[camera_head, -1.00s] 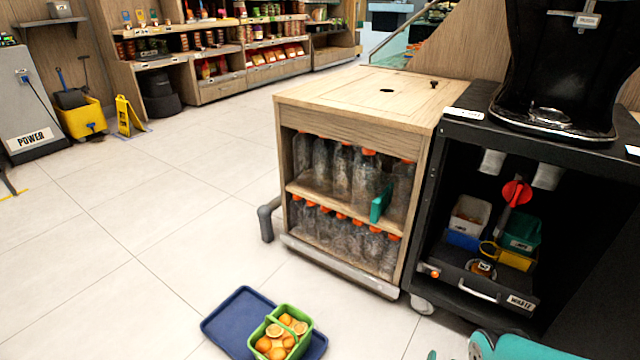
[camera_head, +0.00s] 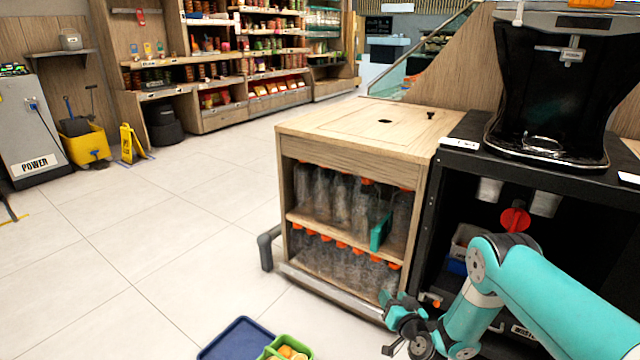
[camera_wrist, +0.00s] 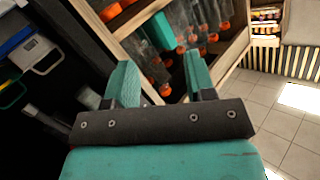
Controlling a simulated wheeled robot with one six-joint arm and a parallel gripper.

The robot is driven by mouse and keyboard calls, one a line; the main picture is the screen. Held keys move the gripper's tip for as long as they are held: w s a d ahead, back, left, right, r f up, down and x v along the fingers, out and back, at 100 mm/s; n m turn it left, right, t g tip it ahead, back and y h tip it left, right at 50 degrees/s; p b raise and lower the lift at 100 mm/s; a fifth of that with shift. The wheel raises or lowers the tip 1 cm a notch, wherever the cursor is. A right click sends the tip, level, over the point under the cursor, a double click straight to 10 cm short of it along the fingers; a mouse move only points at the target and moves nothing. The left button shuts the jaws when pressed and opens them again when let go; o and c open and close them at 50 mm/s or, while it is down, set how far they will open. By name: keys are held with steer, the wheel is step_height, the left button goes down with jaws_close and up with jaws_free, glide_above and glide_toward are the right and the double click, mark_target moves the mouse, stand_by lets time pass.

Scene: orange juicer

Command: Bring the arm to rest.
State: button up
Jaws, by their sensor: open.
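My gripper (camera_head: 390,322) is at the lower right of the head view, in front of the lower right corner of the wooden bottle cabinet (camera_head: 340,281). In the wrist view my gripper (camera_wrist: 160,77) shows two teal fingers spread apart with nothing between them. Beyond the fingers are cabinet shelves with clear, orange-capped bottles. My teal arm covers much of the black juicer stand's lower part.
The black juicer (camera_head: 550,85) stands at the right on its dark stand (camera_head: 462,128). A blue tray (camera_head: 238,338) and a green basket (camera_head: 272,350) of oranges lie on the floor, cut by the bottom edge.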

steer(key=w+a+r+n+g+y, duration=0.15)
steer(key=a+r, duration=0.25)
steer(key=r, duration=0.4)
steer(key=a+r+n+g+y, duration=0.2)
steer(key=a+r+g+y, duration=0.15)
steer(key=r, duration=0.35)
steer(key=s+a+r+n+g, duration=0.35)
steer(key=s+r, duration=0.35)
steer(key=r, duration=0.5)
steer(key=s+r+g, duration=0.4)
steer(key=s+r, duration=0.5)
steer(key=s, duration=0.3)
steer(key=s+d+r+n+g+h, duration=0.1)
steer(key=s+d+r+g+h, duration=0.15)
steer(key=s, duration=0.75)
steer(key=s+d+r+g+h, duration=0.1)
steer(key=s+d, duration=0.2)
steer(key=s, duration=0.7)
step_height(320, 180, up, 34)
steer(key=s+p, duration=0.1)
steer(key=p, duration=3.3)
steer(key=shift+d, duration=0.35)
